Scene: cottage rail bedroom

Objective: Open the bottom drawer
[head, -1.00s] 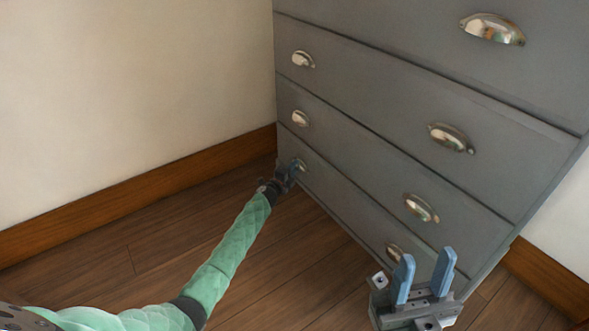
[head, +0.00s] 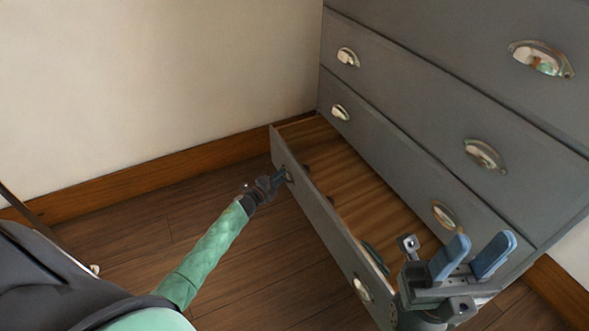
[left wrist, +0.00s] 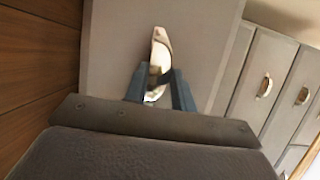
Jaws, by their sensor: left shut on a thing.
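The bottom drawer (head: 311,207) of the grey dresser is pulled out, and its wooden floor (head: 352,172) shows. A few dark items lie inside along the front; I cannot tell what they are. My left gripper (head: 281,178) is shut on the drawer's left cup handle (left wrist: 158,62), which is metallic and shows between the blue fingers in the left wrist view (left wrist: 160,88). The drawer's right cup handle (head: 362,288) is free. My right gripper (head: 470,257) is in the air in front of the dresser's right side, its two blue fingers apart and nothing between them.
The dresser's upper drawers (head: 420,125) are closed, with metal cup handles. A cream wall (head: 160,70) with a brown baseboard (head: 170,165) stands behind and to the left. The wooden floor (head: 130,240) left of the drawer is clear.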

